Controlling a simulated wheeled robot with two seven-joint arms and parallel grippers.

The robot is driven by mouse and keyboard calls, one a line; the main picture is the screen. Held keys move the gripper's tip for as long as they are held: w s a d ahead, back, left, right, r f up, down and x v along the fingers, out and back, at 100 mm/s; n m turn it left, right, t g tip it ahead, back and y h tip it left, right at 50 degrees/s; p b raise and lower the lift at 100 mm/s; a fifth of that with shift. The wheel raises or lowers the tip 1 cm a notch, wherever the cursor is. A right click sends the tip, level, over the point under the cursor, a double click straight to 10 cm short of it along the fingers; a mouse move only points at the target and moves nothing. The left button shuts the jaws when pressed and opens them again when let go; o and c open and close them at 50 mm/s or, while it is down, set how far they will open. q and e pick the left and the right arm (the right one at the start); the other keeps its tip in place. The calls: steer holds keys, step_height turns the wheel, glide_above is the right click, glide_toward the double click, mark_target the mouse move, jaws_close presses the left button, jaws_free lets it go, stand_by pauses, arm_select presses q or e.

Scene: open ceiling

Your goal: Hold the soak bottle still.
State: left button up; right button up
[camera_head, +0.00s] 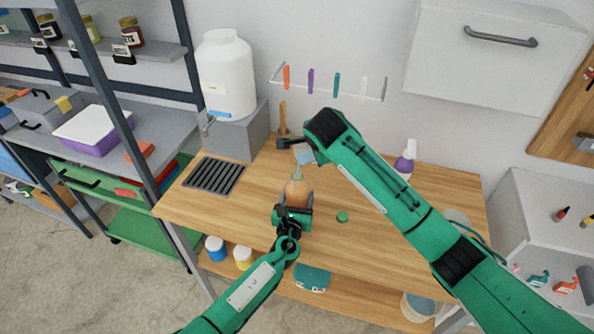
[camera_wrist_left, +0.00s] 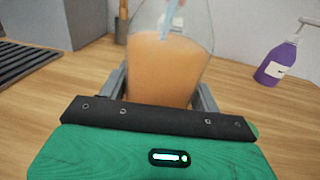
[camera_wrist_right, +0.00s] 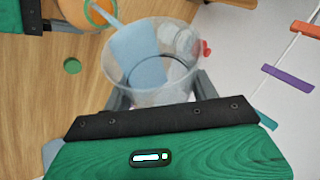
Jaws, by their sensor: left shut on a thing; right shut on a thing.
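The soak bottle (camera_head: 297,190) is clear and holds orange liquid. It stands upright on the wooden bench, and its body fills the left wrist view (camera_wrist_left: 165,70). My left gripper (camera_head: 294,207) is shut on it, with one finger on each side. My right gripper (camera_head: 298,148) is shut on a clear cup (camera_head: 304,156) above the bottle. In the right wrist view the cup (camera_wrist_right: 158,90) is tilted and holds pale blue liquid. A pale blue stream (camera_wrist_left: 172,18) runs from it into the bottle's mouth. The bottle's base is hidden by my left gripper.
A small green disc (camera_head: 342,217) lies on the bench (camera_head: 375,245) right of the bottle. A purple spray bottle (camera_head: 405,160) stands behind my right arm. A dark grate (camera_head: 214,176) is at the left, and a white jug (camera_head: 225,75) stands on a grey block at the back.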

steer(key=shift+s+a+r+t+h, duration=0.2)
steer(key=shift+r+t+h, duration=0.2)
steer(key=shift+h, duration=0.2)
stand_by(0.6)
steer(key=shift+w, duration=0.1)
steer(key=shift+w+d+f+g+y, duration=0.2)
steer(key=shift+d+f+g+y, duration=0.25)
steer(key=shift+f+g+y, duration=0.35)
steer(key=shift+d+m+y, duration=0.1)
steer(key=shift+m+y, duration=0.2)
steer(key=shift+y, duration=0.1)
steer(key=shift+f, duration=0.1)
steer(key=shift+w, duration=0.1)
